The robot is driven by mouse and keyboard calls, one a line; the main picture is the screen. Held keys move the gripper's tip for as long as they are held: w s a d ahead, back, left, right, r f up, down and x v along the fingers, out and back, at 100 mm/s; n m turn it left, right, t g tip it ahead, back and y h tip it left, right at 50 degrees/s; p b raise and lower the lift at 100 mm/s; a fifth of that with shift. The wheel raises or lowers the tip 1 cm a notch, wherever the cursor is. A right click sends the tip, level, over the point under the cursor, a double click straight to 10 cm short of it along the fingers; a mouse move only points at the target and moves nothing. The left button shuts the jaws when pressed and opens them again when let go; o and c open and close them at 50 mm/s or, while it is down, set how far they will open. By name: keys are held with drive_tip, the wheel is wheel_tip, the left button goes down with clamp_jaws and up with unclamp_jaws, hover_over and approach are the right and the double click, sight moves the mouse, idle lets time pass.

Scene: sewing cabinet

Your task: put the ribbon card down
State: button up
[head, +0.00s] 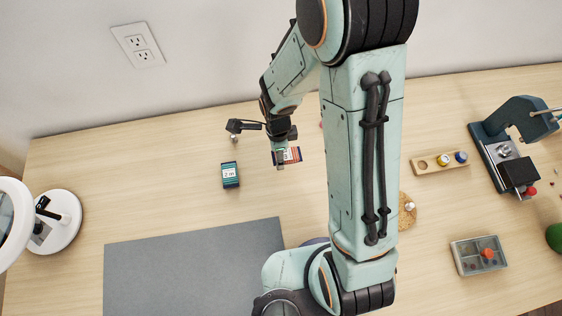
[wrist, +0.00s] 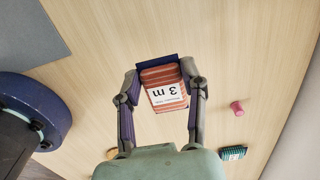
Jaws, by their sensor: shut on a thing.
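The ribbon card (head: 292,155) has orange-red stripes, a dark blue edge and a white label. In the wrist view the card (wrist: 161,77) shows "3 m", upside down, between my fingers. My gripper (head: 281,158) is shut on it, with one finger along each side in the wrist view (wrist: 161,90). In the head view my gripper hides part of the card. It is over the bare wood at the back middle of the table (head: 180,135); I cannot tell whether the card touches the wood.
A teal card (head: 230,175) marked "2 m" lies left of my gripper. A grey mat (head: 190,270) lies at the front left. A wooden spool holder (head: 439,162), a divided box (head: 479,255) and a sewing machine (head: 503,150) stand on the right. A small pink thing (wrist: 237,108) shows nearby.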

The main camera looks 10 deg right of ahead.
drive_tip(key=shift+f, duration=2.65)
drive_tip(key=shift+f, duration=0.1)
drive_tip(key=o, duration=0.9)
wheel_tip(320, 180, up, 12)
drive_tip(key=shift+r, duration=0.2)
drive_tip(key=s+d+r+n, duration=0.1)
drive_tip(key=s+r+n, duration=0.3)
drive_tip(key=s+n, duration=0.1)
drive_tip(key=s+d+r+n, duration=0.1)
drive_tip(key=s+r+n, duration=0.3)
drive_tip(key=n, duration=0.3)
drive_tip(key=s+d+r+n, duration=0.1)
drive_tip(key=s+r+n, duration=0.3)
drive_tip(key=s+n, duration=0.2)
drive_tip(key=shift+d+n+y, duration=0.15)
drive_tip(key=shift+n+y, duration=0.25)
drive_tip(key=shift+n, duration=0.2)
